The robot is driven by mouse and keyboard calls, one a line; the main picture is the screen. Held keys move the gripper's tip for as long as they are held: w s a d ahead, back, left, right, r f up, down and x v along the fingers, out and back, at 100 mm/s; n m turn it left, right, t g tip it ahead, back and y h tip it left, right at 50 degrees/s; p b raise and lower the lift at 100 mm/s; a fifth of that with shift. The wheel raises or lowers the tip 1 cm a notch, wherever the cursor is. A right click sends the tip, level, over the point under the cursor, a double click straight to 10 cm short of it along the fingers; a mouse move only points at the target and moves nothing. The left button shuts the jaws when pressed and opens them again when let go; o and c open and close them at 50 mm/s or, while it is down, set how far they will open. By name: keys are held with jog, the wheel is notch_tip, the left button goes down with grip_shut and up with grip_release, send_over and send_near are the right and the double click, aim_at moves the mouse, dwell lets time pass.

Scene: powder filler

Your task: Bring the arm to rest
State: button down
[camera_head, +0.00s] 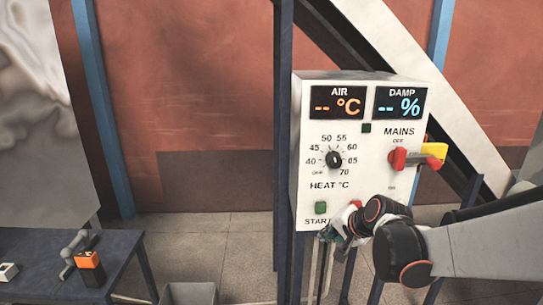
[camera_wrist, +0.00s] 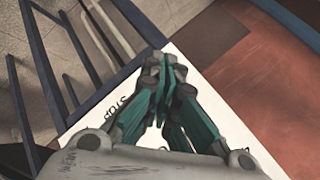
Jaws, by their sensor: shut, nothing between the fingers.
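My arm (camera_head: 468,248) reaches in from the right in the head view. My gripper (camera_head: 328,234) is in front of the lower edge of a white control panel (camera_head: 306,110), near its green START button (camera_head: 321,208). In the wrist view my gripper (camera_wrist: 168,62) is shut and empty, its teal finger pads together in front of the panel. I cannot tell whether the fingertips touch the panel. A red button (camera_head: 356,204) beside START is partly hidden by my arm.
The panel has a heat dial (camera_head: 334,160), a red MAINS switch (camera_head: 398,159) and two displays showing dashes. It stands on a dark blue frame (camera_head: 283,130). A dark table (camera_head: 40,250) at left bears an orange-black device (camera_head: 89,267). A grey bin (camera_head: 188,292) stands on the floor.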

jog(key=s+f+n+h+b, duration=0.1)
jog(key=s+n+b, duration=0.3)
jog(key=s, duration=0.9)
jog(key=s+d+f+n+g+h+b, duration=0.1)
jog(key=s+f+n+h+b, duration=0.1)
jog(key=s, duration=1.1)
jog(key=f+n+b, duration=0.1)
jog(key=n+b, duration=0.1)
jog(key=n, duration=0.1)
jog(key=shift+s+d+f, duration=0.2)
jog(key=shift+f, duration=0.05)
jog(key=shift+a, duration=0.1)
